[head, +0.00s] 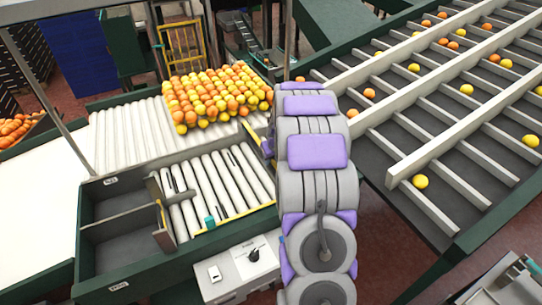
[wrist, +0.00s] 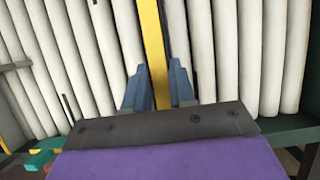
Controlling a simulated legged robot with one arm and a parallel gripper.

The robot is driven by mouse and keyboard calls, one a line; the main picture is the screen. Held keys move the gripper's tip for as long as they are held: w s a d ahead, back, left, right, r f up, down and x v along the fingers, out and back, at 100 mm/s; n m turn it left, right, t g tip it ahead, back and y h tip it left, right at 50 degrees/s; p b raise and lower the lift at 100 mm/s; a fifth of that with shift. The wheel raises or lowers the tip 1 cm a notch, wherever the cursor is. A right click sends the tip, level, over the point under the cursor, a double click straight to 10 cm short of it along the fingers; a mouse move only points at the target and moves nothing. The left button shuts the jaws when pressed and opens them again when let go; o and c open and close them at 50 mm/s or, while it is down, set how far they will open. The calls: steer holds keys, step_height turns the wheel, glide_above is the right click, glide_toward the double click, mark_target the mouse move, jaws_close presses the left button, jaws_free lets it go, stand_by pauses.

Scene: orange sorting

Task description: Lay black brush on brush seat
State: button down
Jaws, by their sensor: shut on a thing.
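My gripper (wrist: 160,88) shows in the wrist view with its two blue-grey fingers close together above white rollers. A long yellow bar (wrist: 151,35) runs between the fingers and away across the rollers. I cannot tell whether this bar is part of the black brush. In the head view my arm hides most of the gripper, and a yellow strip (head: 254,136) shows just left of the arm. Thin dark strips (head: 229,163) lie among the rollers; I cannot tell which is the brush or its seat.
The roller bed (head: 205,185) has a green frame and a yellow front edge. A pile of oranges and lemons (head: 215,95) sits behind it. A dark two-part bin (head: 115,225) is at left, a control box (head: 240,268) in front, and a slatted conveyor (head: 440,130) at right.

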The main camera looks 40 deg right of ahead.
steer(key=shift+s+a+r, duration=0.1)
steer(key=shift+a, duration=0.25)
steer(key=c, duration=1.1)
jaws_free()
steer(key=shift+a+r, duration=0.1)
steer(key=shift+a, duration=0.15)
steer(key=shift+o, duration=1.2)
steer(key=shift+d, duration=0.15)
steer(key=shift+d, duration=0.2)
steer(key=shift+r, duration=0.25)
steer(key=v, duration=1.6)
steer(key=shift+s+r, duration=0.25)
steer(key=shift+a, duration=0.15)
